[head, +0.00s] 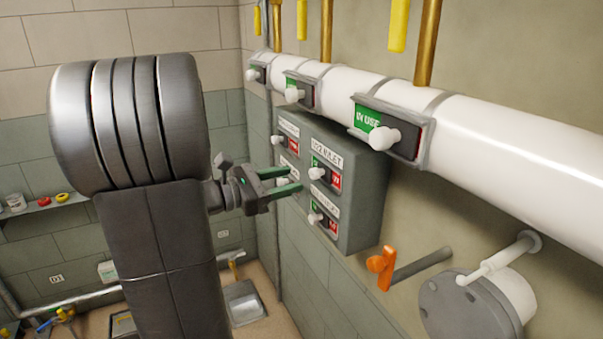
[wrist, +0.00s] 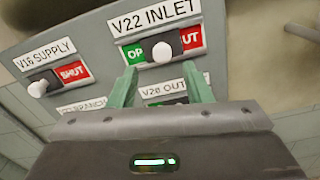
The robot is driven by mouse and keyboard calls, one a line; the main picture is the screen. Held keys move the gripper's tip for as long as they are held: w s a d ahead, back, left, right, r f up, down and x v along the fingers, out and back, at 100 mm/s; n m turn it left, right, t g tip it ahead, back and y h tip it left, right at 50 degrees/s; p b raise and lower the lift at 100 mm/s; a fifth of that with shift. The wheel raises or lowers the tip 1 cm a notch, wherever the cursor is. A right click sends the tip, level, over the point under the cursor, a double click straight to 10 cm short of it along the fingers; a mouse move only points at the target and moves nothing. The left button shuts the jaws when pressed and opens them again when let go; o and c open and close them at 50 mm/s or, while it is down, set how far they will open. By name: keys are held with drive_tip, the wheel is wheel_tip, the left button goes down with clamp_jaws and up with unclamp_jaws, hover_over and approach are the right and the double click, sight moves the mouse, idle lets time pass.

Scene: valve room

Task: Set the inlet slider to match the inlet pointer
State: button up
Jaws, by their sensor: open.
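The inlet slider (head: 316,173) has a white knob and sits under a "V22 INLET" label on a grey box. In the wrist view its knob (wrist: 162,52) stands near the middle of its slot, between green "OP" at left and red "UT" at right. My gripper (head: 294,179) is open, with green fingers pointing at the box. In the wrist view the fingertips (wrist: 162,80) are apart, below the knob and on either side of it, with nothing between them. I cannot make out an inlet pointer in either view.
The V16 supply slider (wrist: 38,89) is at left, its red "SHUT" showing. The partly hidden V20 slider (head: 315,218) is below the inlet. A white pipe (head: 490,150) with more sliders runs above the box (head: 362,195). An orange handle (head: 386,268) juts out at lower right.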

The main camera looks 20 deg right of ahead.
sight(311, 174)
drive_tip(key=shift+d+p, duration=0.35)
drive_tip(key=shift+d, duration=2.2)
drive_tip(key=shift+w, duration=0.1)
clamp_jaws()
